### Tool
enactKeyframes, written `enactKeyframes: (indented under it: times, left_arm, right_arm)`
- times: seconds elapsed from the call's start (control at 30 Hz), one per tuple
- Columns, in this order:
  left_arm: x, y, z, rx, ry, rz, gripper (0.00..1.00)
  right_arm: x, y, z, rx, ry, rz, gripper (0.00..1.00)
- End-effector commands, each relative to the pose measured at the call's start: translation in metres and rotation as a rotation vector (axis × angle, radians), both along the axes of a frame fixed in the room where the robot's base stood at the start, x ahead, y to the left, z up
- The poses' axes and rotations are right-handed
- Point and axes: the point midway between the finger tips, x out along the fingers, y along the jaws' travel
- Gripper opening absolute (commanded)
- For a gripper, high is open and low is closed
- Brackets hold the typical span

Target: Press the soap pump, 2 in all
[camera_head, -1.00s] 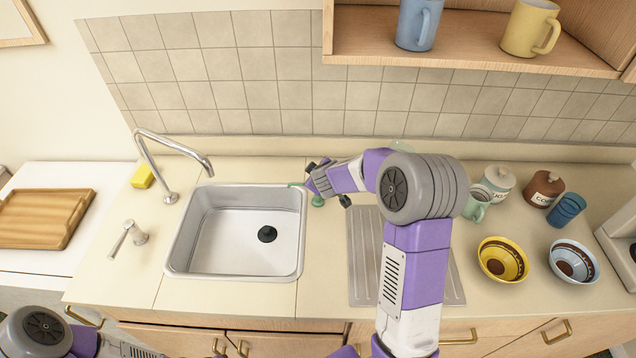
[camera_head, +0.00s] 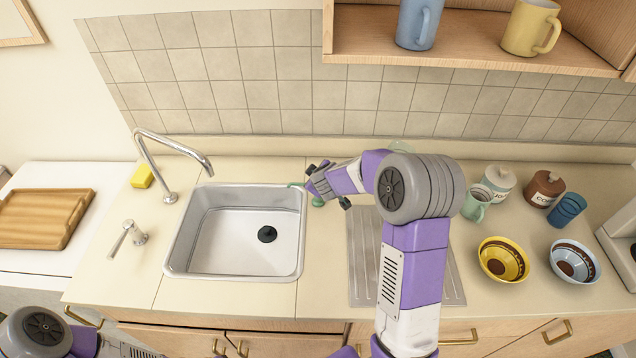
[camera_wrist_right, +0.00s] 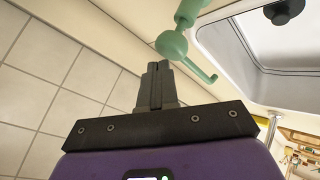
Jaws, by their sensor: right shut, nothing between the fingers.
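The green soap pump (camera_head: 318,201) stands on the counter just right of the sink, its spout pointing left toward the basin. My right gripper (camera_head: 313,180) is over it and hides part of its top. In the right wrist view the pump's rounded head and hooked spout (camera_wrist_right: 172,45) lie just beyond the fingertips (camera_wrist_right: 158,66). The fingers are together with nothing between them. I cannot tell whether they touch the pump head. My left arm shows only at the bottom left corner; its gripper is out of view.
The steel sink (camera_head: 205,270) has a tall faucet (camera_head: 150,165) and a lever handle (camera_head: 128,237) at its left. A grooved drainboard (camera_head: 455,285) lies under my right arm. Bowls, a mint mug (camera_head: 474,207) and jars stand to the right. A shelf (camera_head: 470,57) hangs above.

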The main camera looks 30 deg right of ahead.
Motion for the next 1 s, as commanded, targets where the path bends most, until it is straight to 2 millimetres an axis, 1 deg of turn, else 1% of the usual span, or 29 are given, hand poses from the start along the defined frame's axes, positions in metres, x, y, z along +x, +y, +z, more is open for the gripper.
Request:
enactKeyframes:
  times: [1.0]
  left_arm:
    - [0.000,0.000,-0.009,0.000,0.000,0.000,0.43]
  right_arm:
    - [0.000,0.000,-0.013,0.000,0.001,-0.001,0.00]
